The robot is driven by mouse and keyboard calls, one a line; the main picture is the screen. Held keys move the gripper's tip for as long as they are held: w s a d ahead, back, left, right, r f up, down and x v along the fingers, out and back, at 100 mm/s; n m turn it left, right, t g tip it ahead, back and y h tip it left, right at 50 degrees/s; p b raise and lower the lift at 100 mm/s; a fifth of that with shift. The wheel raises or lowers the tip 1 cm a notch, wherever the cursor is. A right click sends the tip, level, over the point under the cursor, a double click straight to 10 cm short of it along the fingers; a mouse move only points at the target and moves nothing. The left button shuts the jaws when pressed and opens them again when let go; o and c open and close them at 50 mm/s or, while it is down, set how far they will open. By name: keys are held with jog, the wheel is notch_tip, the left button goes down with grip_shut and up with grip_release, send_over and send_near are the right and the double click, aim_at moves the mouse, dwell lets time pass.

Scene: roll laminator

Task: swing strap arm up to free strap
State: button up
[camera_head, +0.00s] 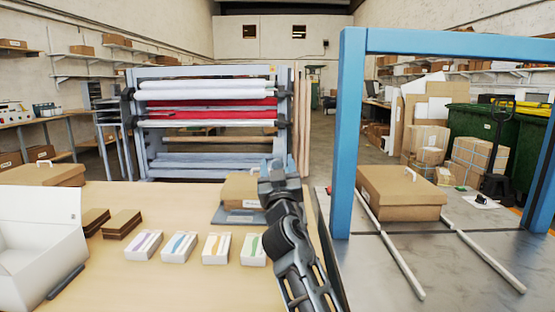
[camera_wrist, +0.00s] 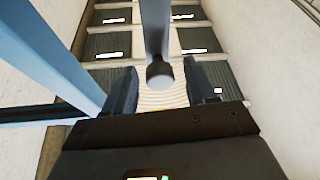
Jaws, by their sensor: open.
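The blue arch (camera_head: 435,43) of a strapping machine stands at right in the head view over a brown carton (camera_head: 400,194). A blue beam, likely part of that arch, crosses the left of the wrist view (camera_wrist: 52,55). In the wrist view a grey bar (camera_wrist: 155,25) with a dark, pale-faced round end hangs between the fingers; I cannot tell whether it is the strap arm. My gripper (camera_wrist: 160,92) is open, a finger on each side of that round end, with no clear contact. In the head view my arm's own links hide the fingertips. I make out no strap.
A wooden table (camera_head: 170,280) holds a white open box (camera_head: 35,245), several small cartons and a carton (camera_head: 240,188) on a grey plate beside my arm. Two pale rails (camera_head: 490,262) run along the machine's metal top. A rack of rolls (camera_head: 208,105) stands behind.

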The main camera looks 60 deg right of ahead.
jog(key=shift+w+d+r, duration=0.15)
jog(key=shift+w+d, duration=0.05)
jog(key=shift+d, duration=0.1)
jog(key=shift+c, duration=0.3)
grip_shut()
